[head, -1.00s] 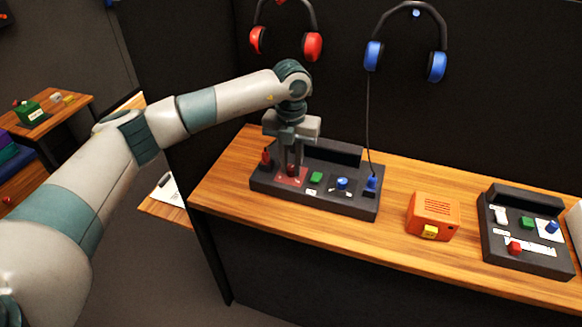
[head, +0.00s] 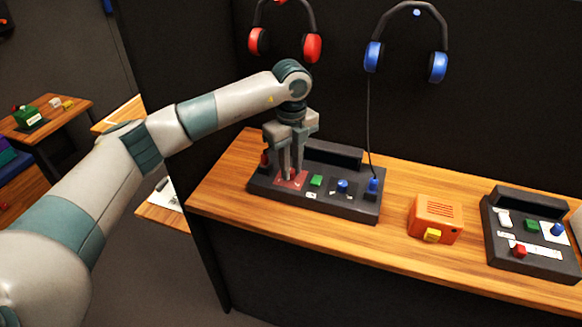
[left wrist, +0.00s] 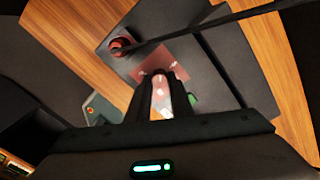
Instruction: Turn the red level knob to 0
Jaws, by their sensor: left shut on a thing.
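The red level knob stands on a red plate (head: 301,179) at the left part of the dark control panel (head: 340,206). My left gripper (head: 290,177) points down over the plate, its fingers shut on the knob, which they mostly hide in the head view. In the left wrist view my left gripper (left wrist: 160,98) has a pinkish, pale-marked surface between its fingers, and the red plate (left wrist: 175,54) shows just beyond the fingertips. I cannot read the knob's pointer or scale. My right gripper is not in view.
A green button (head: 316,180), a blue knob (head: 342,186) and a blue plug (head: 374,184) with a cable sit to the right on the panel. A red plug (left wrist: 121,45) is close to the plate. An orange box (head: 436,215) and a second panel (head: 525,258) stand further right.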

